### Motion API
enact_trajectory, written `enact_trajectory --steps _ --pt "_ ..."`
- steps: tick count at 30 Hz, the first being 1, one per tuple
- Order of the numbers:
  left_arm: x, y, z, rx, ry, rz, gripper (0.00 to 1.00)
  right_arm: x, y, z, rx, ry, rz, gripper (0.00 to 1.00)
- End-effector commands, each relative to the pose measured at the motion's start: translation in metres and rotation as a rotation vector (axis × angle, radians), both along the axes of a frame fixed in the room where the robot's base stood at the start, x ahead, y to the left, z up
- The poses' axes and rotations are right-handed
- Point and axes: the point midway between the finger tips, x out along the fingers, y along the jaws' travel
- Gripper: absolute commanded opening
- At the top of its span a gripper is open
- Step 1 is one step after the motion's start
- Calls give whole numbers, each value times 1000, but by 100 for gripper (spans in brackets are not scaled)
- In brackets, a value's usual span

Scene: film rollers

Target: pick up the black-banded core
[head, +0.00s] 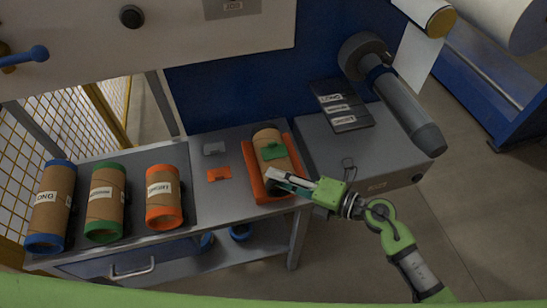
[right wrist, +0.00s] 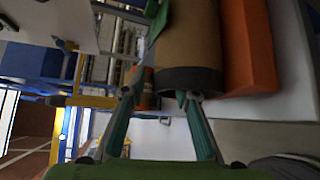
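The black-banded core (head: 268,138) is a brown tube lying in an orange tray (head: 289,186) on the bench, with a green piece (head: 272,151) on top. In the right wrist view its black band (right wrist: 192,80) shows at the near end. My right gripper (head: 275,180) is at this near end in the head view and partly hides it. In the right wrist view the right gripper (right wrist: 160,88) has its fingers spread. One fingertip overlaps the band and the other is left of it; contact cannot be told. My left gripper is not in view.
Blue-banded (head: 50,205), green-banded (head: 105,203) and orange-banded (head: 163,197) cores lie at the bench's left. Small grey (head: 214,148) and orange (head: 219,173) pieces lie left of the tray. A grey box (head: 375,165) and a large grey cylinder (head: 405,105) are to the right.

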Motion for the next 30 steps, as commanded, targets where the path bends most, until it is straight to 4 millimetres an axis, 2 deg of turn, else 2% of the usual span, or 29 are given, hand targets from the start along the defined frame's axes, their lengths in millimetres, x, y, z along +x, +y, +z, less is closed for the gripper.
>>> enact_trajectory --steps 1,3,17,26,30 --pt "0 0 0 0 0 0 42 0 0 0 0 0 0 18" --pt "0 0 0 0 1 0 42 0 0 0 0 0 0 0" --pt "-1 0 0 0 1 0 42 0 0 3 0 -1 0 0" --pt "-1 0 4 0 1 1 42 0 0 34 -1 -7 2 0" --pt "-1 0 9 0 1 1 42 -15 -5 51 -1 -4 2 0"
